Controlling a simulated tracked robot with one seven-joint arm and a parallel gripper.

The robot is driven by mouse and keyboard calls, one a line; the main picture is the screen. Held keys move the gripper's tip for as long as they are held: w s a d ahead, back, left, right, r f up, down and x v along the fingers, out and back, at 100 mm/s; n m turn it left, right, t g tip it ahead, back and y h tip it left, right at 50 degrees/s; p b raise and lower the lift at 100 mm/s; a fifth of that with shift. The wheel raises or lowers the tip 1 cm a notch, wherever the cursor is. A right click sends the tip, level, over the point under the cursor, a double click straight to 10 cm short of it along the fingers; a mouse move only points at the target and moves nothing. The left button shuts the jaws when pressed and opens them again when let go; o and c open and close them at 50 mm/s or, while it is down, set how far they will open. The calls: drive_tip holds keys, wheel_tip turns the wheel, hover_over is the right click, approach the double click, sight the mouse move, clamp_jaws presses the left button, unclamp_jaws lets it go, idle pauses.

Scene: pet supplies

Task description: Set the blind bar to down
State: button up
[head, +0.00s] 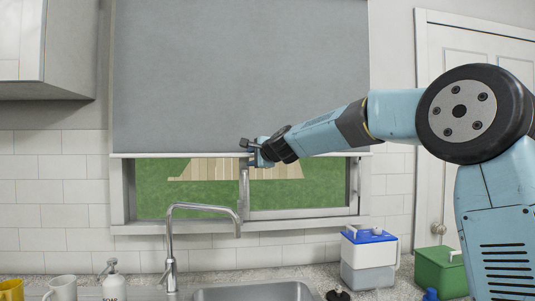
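A grey roller blind (220,75) hangs over the window in the head view and covers its upper part. The pale blind bar (175,155) runs level along its lower edge, with window glass showing below it. My gripper (247,151) is at the bar near its middle, with the arm reaching in from the right. The fingers are small and dark here and overlap the bar in the picture. I cannot tell whether they are closed on it or only beside it.
Below the window are a chrome faucet (172,235) and a sink (250,292). A soap dispenser (113,283) and mugs (62,287) stand at the left. A white-and-blue container (368,262) and a green box (438,272) stand at the right. A cabinet (45,45) hangs upper left.

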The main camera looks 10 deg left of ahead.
drive_tip(key=v, duration=1.1)
idle(1.6)
drive_tip(key=shift+s+d, duration=0.3)
drive_tip(key=shift+s, duration=0.15)
drive_tip(key=shift+s, duration=0.3)
idle(0.5)
